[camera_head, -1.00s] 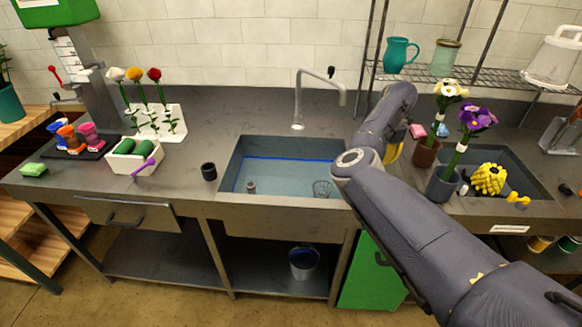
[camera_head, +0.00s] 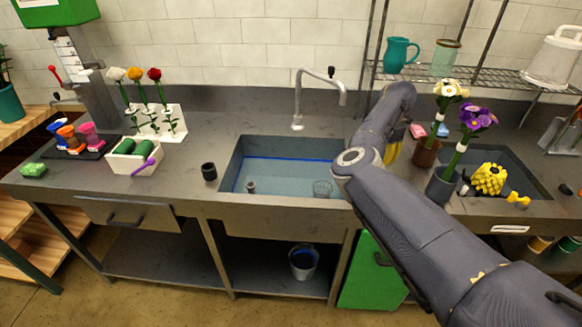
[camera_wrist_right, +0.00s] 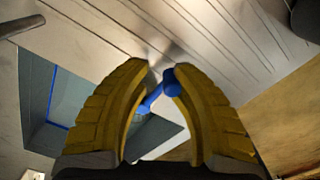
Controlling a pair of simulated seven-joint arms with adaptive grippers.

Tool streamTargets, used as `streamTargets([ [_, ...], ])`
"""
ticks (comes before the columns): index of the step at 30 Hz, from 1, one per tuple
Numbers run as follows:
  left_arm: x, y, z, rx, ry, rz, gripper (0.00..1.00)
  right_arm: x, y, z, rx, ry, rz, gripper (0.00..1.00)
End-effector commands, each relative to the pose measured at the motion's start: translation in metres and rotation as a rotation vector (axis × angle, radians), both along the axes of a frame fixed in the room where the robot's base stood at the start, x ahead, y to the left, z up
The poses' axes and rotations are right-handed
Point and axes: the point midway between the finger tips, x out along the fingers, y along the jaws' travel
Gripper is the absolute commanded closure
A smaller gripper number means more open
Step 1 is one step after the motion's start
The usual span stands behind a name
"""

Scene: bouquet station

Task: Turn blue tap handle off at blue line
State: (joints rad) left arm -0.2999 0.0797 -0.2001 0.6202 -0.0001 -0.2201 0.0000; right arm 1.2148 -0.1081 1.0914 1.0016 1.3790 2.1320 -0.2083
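The blue tap handle (camera_wrist_right: 152,98) shows in the right wrist view, between the yellow fingers of my right gripper (camera_wrist_right: 158,75). Its upper end is close to the right fingertip; I cannot tell if they touch. The fingers stand apart. In the head view my arm hides the handle, and only a bit of my yellow right gripper (camera_head: 393,152) shows. The grey tap spout (camera_head: 310,72) arches over the sink (camera_head: 232,165). The blue line (camera_head: 290,159) runs along the basin walls, with a bluish surface around its level. No stream is clearly visible. My left gripper is out of view.
A dark cup (camera_head: 209,171) stands left of the sink. Flower pots (camera_head: 440,187) stand to the right, close to my right arm. A wire shelf (camera_head: 490,76) hangs behind, holding a teal jug (camera_head: 400,55). The counter left of the tap is partly clear.

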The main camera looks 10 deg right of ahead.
Motion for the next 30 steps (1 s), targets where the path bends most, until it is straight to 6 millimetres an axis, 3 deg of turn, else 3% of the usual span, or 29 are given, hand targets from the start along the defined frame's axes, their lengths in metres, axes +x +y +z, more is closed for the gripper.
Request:
streamTargets([
  [4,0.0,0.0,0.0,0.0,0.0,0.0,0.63,0.0,-0.002,0.0,-0.003,0.0,-0.001,0.6],
  [13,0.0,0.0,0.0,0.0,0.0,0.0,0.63,0.0,-0.001,0.004,-0.002,0.0,-0.002,0.6],
  [30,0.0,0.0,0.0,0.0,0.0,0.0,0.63,0.0,-0.001,0.05,-0.002,0.0,-0.001,0.6],
])
